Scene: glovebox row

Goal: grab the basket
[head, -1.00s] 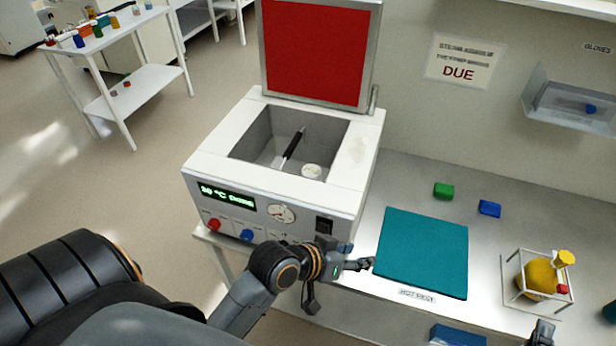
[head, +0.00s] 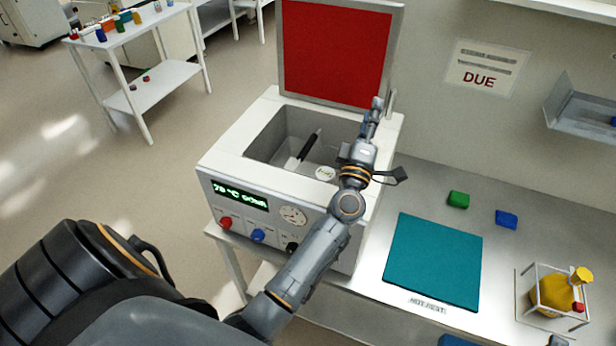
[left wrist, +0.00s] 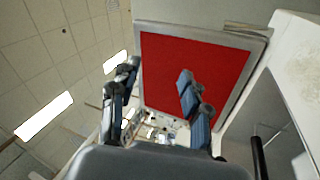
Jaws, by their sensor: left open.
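A white box-shaped bath (head: 285,190) stands open on the bench with its red-faced lid (head: 335,55) raised. Inside its well, a black handle (head: 309,146) with a pale lower end leans up, and a round white piece (head: 325,173) lies near it. I cannot tell whether the handle belongs to a basket. My left gripper (head: 376,108) is open and empty, above the bath's right rim near the lid. In the left wrist view its fingers (left wrist: 158,85) stand apart before the red lid (left wrist: 190,60), with the black handle (left wrist: 259,157) lower right. A small dark part of my right gripper (head: 558,341) shows at the bottom edge.
On the bench right of the bath lie a teal mat (head: 433,262), a green block (head: 458,200) and a blue block (head: 507,219). A white wire frame (head: 535,290) holds a yellow flask (head: 556,292). A wall shelf (head: 580,112) juts out at upper right.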

